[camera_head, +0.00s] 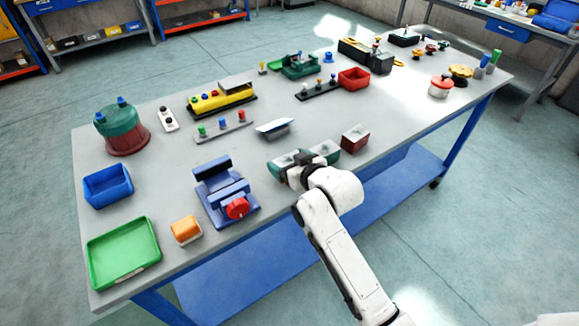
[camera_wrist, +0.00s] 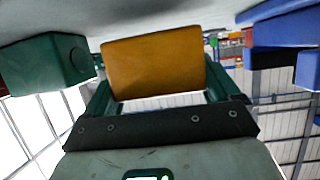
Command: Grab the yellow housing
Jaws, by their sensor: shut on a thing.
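The yellow housing, an orange-yellow block (camera_wrist: 153,63), sits between the two green fingers of my gripper (camera_wrist: 160,88) in the wrist view. The gripper is shut on it, with a finger at each side. The table surface is close to it at the top of that view, so I cannot tell whether it is lifted. In the head view my gripper (camera_head: 300,168) is low at the table's front edge, and the held housing cannot be made out there. A green housing (camera_wrist: 45,65) stands just left of the held one in the wrist view.
A red block (camera_head: 354,139) stands right of my gripper on the grey table. A blue vise (camera_head: 222,190) with a red knob, an orange block (camera_head: 186,231) and a green tray (camera_head: 123,252) are to the left. A pale metal piece (camera_head: 273,127) lies behind.

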